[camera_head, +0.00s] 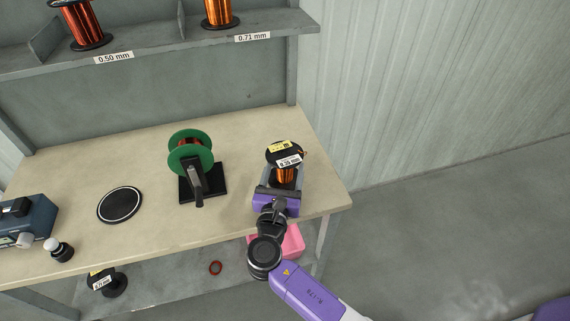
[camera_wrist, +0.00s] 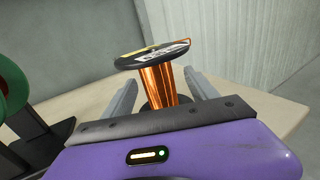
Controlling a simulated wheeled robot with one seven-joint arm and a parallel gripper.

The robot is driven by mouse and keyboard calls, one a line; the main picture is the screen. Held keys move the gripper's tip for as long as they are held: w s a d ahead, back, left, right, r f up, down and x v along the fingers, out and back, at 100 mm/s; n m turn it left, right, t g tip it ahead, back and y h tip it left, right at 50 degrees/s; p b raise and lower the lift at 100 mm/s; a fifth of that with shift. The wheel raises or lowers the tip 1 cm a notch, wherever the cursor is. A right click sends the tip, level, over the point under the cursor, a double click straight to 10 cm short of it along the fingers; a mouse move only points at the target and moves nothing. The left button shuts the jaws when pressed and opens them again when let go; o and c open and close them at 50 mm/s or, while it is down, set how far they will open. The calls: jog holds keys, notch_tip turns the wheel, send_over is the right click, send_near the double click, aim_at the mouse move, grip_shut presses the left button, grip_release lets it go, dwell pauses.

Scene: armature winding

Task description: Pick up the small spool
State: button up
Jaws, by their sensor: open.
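The small spool (camera_head: 285,172), wound with copper wire and with black flanges, stands upright on the workbench near its right end. Its black top flange carries a yellow label and a white label. In the wrist view the spool (camera_wrist: 160,82) stands between the two grey fingers. My gripper (camera_head: 279,186) is open around the spool, one finger on each side, with a visible gap at least on the right. In the wrist view my gripper (camera_wrist: 160,100) hides part of the spool's lower flange.
A green reel on a black stand (camera_head: 190,155) is left of the spool. A black round disc (camera_head: 120,204) and a blue-grey device (camera_head: 24,222) lie further left. A shelf (camera_head: 160,47) with copper spools is above. A pink bin (camera_head: 291,241) and another spool (camera_head: 108,283) are below the bench.

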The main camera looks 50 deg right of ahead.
jog(key=x, duration=0.5)
jog(key=shift+w+r, duration=0.15)
jog(key=shift+c, duration=0.2)
grip_shut()
